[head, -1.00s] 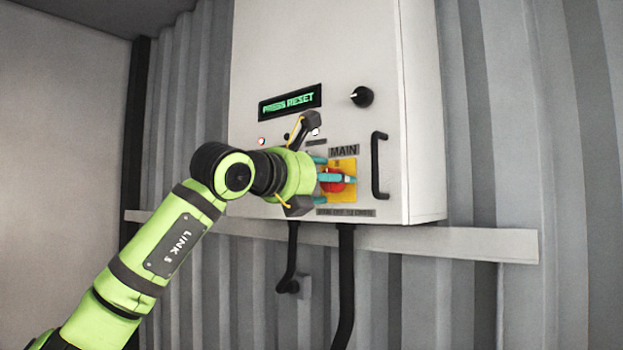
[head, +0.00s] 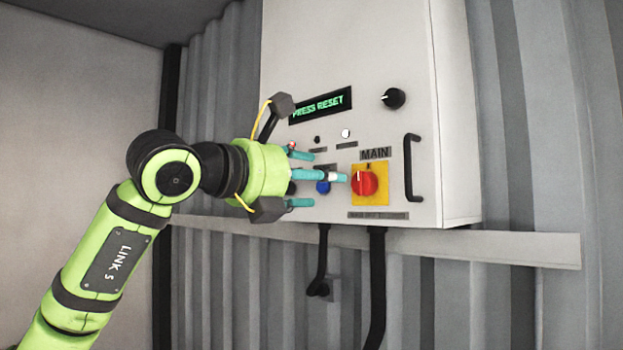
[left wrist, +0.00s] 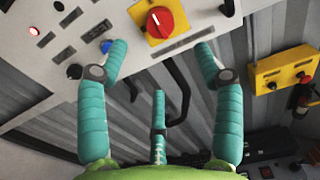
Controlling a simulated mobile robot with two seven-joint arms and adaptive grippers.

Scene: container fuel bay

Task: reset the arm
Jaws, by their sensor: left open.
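My left gripper (head: 322,178) has three spread teal fingers and is empty. It is in front of the lower part of a white control cabinet (head: 450,120), left of the red MAIN knob (head: 366,184) on its yellow plate. In the left wrist view the red knob (left wrist: 160,22) is above and between the two side fingertips, clear of them. A blue button (head: 323,187) shows behind the fingers; it also shows in the left wrist view (left wrist: 106,46), by the left fingertip. The display (head: 320,105) reads PRESS RESET. My right gripper is out of view.
A black handle (head: 412,168) sticks out right of the knob, and a black selector (head: 393,98) is above. Dark conduits (head: 376,285) hang below the cabinet by a rail (head: 530,250). A yellow box (left wrist: 283,70) is on another wall. Room left of the cabinet is free.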

